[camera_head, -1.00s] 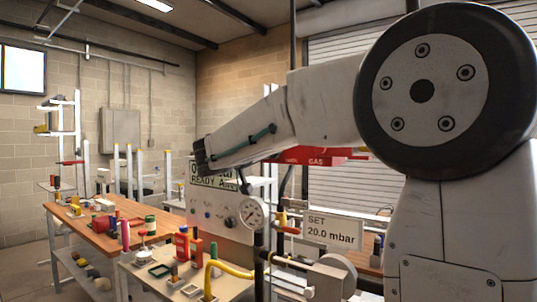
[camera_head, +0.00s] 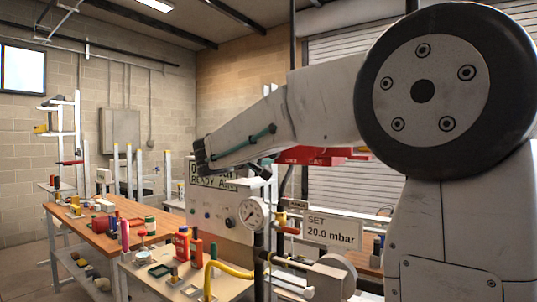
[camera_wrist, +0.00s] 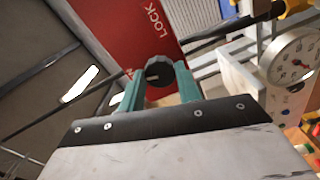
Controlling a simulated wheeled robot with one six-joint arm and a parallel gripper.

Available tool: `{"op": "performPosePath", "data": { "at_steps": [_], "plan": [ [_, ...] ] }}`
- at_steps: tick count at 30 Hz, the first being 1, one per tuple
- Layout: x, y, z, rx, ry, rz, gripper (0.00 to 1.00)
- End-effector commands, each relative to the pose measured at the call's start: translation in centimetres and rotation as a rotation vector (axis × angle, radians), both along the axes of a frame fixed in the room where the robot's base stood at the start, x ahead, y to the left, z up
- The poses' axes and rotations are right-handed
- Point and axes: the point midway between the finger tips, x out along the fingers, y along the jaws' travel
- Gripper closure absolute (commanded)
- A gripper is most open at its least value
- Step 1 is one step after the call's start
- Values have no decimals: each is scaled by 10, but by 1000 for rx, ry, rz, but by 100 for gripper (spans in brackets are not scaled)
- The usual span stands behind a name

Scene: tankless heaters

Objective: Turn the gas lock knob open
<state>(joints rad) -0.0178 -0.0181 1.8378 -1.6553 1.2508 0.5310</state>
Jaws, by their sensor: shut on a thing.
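The dark round gas lock knob (camera_wrist: 159,72) sits at the edge of a red panel (camera_wrist: 115,30) lettered "LOCK" in the wrist view. My gripper (camera_wrist: 157,76) has its teal fingers on either side of the knob and is shut on it. The slot or mark on the knob's face is too small to read clearly. In the head view the red panel (camera_head: 342,156), lettered "LOCK" and "GAS", shows partly behind my arm. The knob and my fingertips cannot be made out there.
A pressure gauge (camera_head: 253,213) stands close by, also in the wrist view (camera_wrist: 292,58). A dark rod (camera_wrist: 235,25) runs near the knob. A "SET 20.0 mbar" sign (camera_head: 332,230) and a yellow hose (camera_head: 230,268) are lower down. A cluttered wooden bench (camera_head: 98,240) is at left.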

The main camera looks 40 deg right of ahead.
Motion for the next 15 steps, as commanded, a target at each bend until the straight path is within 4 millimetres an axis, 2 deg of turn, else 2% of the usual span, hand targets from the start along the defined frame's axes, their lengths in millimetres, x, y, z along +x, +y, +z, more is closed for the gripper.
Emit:
{"op": "performPosePath", "data": {
  "at_steps": [6, 15],
  "plan": [
    [0, 0, -1, -36, 103, 0, 89],
    [0, 0, -1, -58, 162, 0, 89]
  ]
}}
